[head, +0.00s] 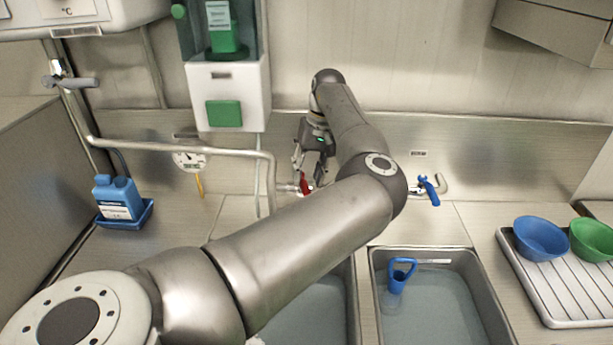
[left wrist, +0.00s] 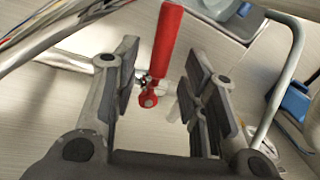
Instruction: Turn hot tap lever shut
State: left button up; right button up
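The hot tap lever (head: 305,184) is red and sits at the wall behind the left sink. In the left wrist view the red lever (left wrist: 165,45) stands between my open fingers, its round pivot end toward the palm. My left gripper (head: 309,170) is right at the lever, fingers pointing down. In the left wrist view the left gripper (left wrist: 163,90) shows a gap on both sides of the lever, with no clear contact. The tap body is partly hidden by my arm and gripper in the head view. My right gripper is in neither view.
A blue tap lever (head: 429,191) is to the right. A pipe (head: 180,148) runs close left of the gripper. A soap dispenser (head: 228,95) hangs above left. Two water-filled sinks lie below; a blue-handled tool (head: 401,275) stands in the right sink (head: 488,300).

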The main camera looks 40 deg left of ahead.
aim_at(303, 184)
pick_arm(q)
jog(key=shift+s+a+f, duration=0.1)
jog(key=shift+s+f, duration=0.1)
jog(key=shift+f, duration=0.95)
grip_shut()
